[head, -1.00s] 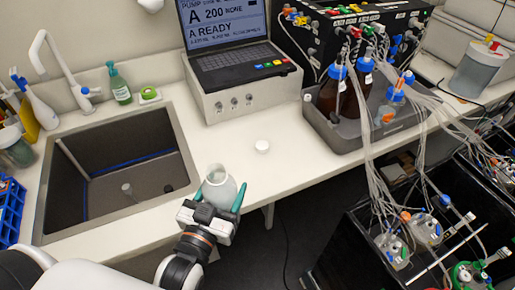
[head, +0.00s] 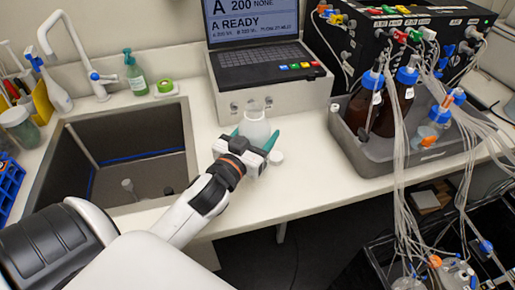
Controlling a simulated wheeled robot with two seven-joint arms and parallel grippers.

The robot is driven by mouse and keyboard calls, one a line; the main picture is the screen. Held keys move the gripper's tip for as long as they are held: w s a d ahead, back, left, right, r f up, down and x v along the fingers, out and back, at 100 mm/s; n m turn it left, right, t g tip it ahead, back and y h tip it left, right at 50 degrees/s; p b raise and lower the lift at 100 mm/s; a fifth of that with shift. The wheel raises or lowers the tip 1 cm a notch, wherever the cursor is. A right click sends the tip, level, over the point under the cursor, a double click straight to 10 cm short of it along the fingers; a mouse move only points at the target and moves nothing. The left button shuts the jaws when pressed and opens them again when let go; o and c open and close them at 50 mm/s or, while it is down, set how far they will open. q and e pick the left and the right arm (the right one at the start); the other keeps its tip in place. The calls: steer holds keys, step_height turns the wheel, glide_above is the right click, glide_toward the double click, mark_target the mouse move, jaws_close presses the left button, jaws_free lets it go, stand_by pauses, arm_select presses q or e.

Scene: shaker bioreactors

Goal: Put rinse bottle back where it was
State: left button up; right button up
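The rinse bottle, as I take it, is a translucent white bottle (head: 255,124) with an open neck. My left gripper (head: 254,136) is shut on it, with a teal finger on each side. It is upright, over the counter in front of the laptop's grey box. I cannot tell whether its base touches the counter. My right gripper is not in view.
The sink (head: 120,160) is to the left, with a green soap bottle (head: 136,75) and a white spray bottle (head: 52,85) behind and beside it. A grey tray (head: 365,160) with brown bottles stands right.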

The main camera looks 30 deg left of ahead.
arm_select(q)
step_height(320, 180, down, 3)
steer(key=shift+f, duration=0.45)
steer(key=shift+f+b, duration=0.1)
steer(key=shift+b, duration=0.2)
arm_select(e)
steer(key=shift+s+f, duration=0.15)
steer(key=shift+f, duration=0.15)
arm_select(q)
steer(key=o, duration=1.2)
steer(key=shift+f, duration=0.1)
steer(key=shift+c, duration=0.2)
